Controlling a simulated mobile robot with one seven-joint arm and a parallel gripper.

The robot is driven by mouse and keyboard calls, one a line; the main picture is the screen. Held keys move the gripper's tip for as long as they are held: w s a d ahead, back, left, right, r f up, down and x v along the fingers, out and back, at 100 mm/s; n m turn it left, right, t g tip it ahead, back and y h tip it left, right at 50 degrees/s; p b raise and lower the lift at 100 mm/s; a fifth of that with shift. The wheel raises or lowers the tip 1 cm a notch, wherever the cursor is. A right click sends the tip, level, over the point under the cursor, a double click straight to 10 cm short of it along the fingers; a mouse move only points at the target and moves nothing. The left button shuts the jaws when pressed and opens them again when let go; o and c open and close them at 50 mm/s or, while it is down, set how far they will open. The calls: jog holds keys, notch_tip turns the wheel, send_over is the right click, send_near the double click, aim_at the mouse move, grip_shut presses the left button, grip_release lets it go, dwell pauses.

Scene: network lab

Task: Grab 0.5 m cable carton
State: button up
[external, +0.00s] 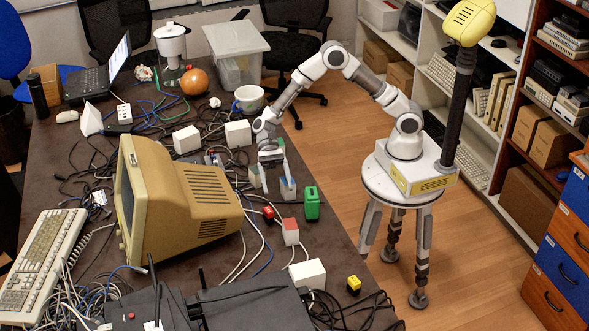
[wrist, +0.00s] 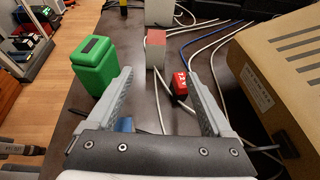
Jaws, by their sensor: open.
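My gripper (external: 272,182) is low over the dark table, and its fingers stand apart in the wrist view (wrist: 157,82) with nothing visibly clasped. Ahead of and between the fingertips stands a small carton with a red top and pale sides (wrist: 155,48), which also shows in the external view (external: 291,232). A red piece with white marking (wrist: 180,85) lies close by the right fingertip. A green box with a dark slot (wrist: 94,66) stands just outside the left finger; it shows in the external view too (external: 312,204). No 0.5 m label is readable.
A beige CRT monitor (external: 180,200) stands left of my gripper; its casing (wrist: 280,75) fills the right of the wrist view. Loose cables (wrist: 211,38) cross the table. A white box (external: 308,274) and a yellow-black piece (external: 354,284) sit nearer the camera. The table edge is close right.

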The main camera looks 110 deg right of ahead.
jog(key=b, duration=0.3)
send_near(290, 230)
jog(key=f, duration=0.1)
jog(key=a+f, duration=0.1)
jog(key=f, duration=0.2)
jog(key=shift+w+a+f, duration=0.15)
jog(key=shift+a+f, duration=0.05)
jog(key=shift+a, duration=0.1)
jog(key=shift+s+b+x, duration=0.15)
jog(key=shift+b+x, duration=0.35)
jog(key=shift+x, duration=0.9)
jog(key=shift+s+b+x, duration=0.1)
jog(key=shift+b+x, duration=0.35)
jog(key=shift+x, duration=0.9)
jog(key=shift+s+a+r, duration=0.1)
jog(key=shift+s+r, duration=0.05)
grip_shut()
